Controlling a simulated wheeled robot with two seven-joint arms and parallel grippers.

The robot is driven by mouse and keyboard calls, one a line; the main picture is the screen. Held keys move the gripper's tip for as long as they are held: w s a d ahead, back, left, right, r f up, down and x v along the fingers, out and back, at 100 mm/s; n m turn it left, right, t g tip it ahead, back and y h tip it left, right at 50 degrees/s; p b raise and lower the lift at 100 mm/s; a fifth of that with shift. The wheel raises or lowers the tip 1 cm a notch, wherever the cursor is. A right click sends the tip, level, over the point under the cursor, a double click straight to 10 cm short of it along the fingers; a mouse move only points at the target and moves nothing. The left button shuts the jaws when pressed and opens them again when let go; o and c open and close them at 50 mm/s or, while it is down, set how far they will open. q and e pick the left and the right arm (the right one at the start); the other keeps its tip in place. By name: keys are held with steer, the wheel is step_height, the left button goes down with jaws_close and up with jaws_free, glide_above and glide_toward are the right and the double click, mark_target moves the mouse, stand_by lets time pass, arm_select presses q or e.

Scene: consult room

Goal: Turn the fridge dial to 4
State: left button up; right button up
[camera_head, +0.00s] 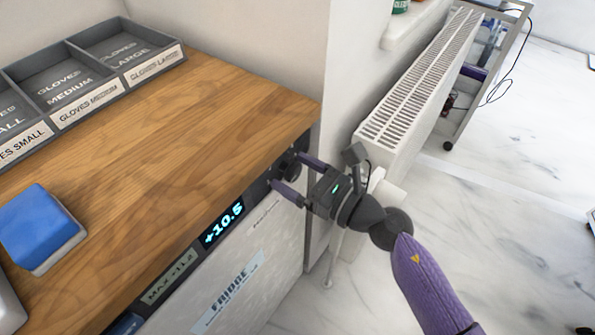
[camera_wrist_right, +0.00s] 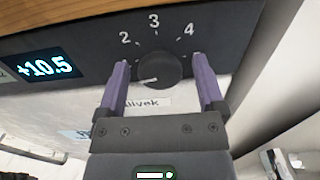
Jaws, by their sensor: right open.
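The fridge dial (camera_wrist_right: 158,70) is a round dark knob on the fridge's black control strip, with 2, 3 and 4 printed around it. Its pale pointer mark is at the lower left, below the 2 and away from the 4. In the head view the dial (camera_head: 287,163) is partly hidden by my gripper. My right gripper (camera_wrist_right: 160,78) is open, its two purple fingers on either side of the dial with gaps visible. It also shows in the head view (camera_head: 292,175). The fridge (camera_head: 240,285) has a lit display (camera_head: 223,223) reading +10.5. My left gripper is not in view.
A wooden top (camera_head: 180,120) covers the fridge. A grey glove tray (camera_head: 75,118) and a blue-and-white block (camera_head: 40,225) rest on it. A white radiator (camera_head: 415,95) stands close to the right of my gripper, with a trolley (camera_head: 487,75) behind.

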steer(key=shift+c, duration=0.4)
steer(key=c, duration=1)
jaws_close()
